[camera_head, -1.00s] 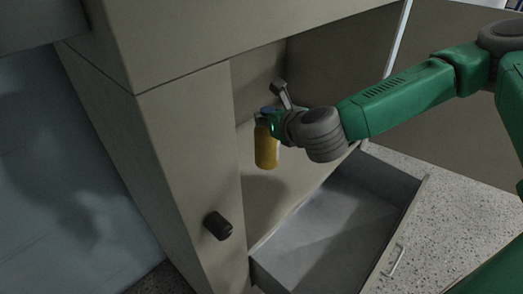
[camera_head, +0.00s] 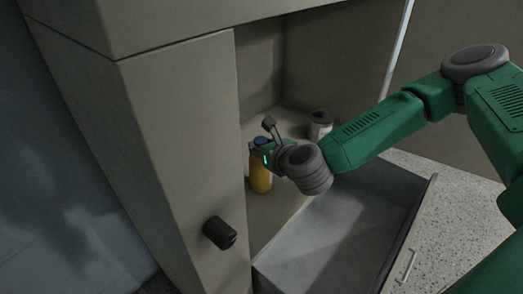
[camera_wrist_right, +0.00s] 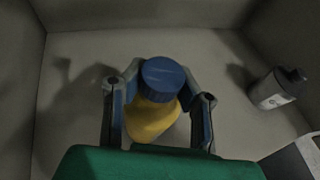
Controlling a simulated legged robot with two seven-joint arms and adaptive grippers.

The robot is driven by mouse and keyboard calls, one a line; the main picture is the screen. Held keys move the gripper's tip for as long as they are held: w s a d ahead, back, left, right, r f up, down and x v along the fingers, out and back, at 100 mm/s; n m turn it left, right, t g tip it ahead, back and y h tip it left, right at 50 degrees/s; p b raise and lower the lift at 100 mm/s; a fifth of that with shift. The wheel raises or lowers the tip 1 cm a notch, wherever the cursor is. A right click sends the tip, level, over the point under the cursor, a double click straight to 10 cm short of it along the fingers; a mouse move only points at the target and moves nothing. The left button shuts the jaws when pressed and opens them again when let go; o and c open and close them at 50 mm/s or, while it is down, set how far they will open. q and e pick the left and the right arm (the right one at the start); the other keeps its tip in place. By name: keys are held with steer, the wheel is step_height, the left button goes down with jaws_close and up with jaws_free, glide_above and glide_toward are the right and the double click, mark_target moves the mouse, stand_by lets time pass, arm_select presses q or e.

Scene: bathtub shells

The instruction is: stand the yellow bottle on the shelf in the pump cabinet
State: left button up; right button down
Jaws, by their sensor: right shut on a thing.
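The yellow bottle (camera_head: 261,178) with a blue cap is upright inside the open cabinet (camera_head: 180,100), over its shelf (camera_head: 262,217). My right gripper (camera_head: 262,155) is shut on the bottle near its top. In the right wrist view the bottle (camera_wrist_right: 152,118) stands between the two fingers (camera_wrist_right: 160,105), with its blue cap toward the camera. I cannot tell whether its base touches the shelf (camera_wrist_right: 75,120). My left gripper is not in view.
A white bottle with a dark cap (camera_head: 320,125) stands further back on the shelf, also in the right wrist view (camera_wrist_right: 277,88). A black knob (camera_head: 219,232) sticks out of the cabinet front.

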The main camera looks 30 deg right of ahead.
steer(key=shift+a+f, duration=0.3)
steer(key=shift+f, duration=0.1)
steer(key=shift+a+r, duration=0.2)
steer(key=shift+d+f, duration=0.1)
steer(key=shift+d, duration=0.05)
steer(key=c, duration=1.5)
jaws_free()
steer(key=shift+d+f, duration=0.15)
steer(key=shift+d, duration=0.05)
steer(key=shift+o, duration=1.2)
steer(key=shift+d+f, duration=0.1)
steer(key=shift+d, duration=0.25)
steer(key=shift+a+r, duration=0.3)
steer(key=shift+a, duration=0.05)
arm_select(q)
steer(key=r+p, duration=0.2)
steer(key=p, duration=0.1)
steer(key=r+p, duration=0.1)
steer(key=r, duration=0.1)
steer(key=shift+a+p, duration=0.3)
steer(key=shift+p, duration=0.05)
arm_select(e)
steer(key=v, duration=1.2)
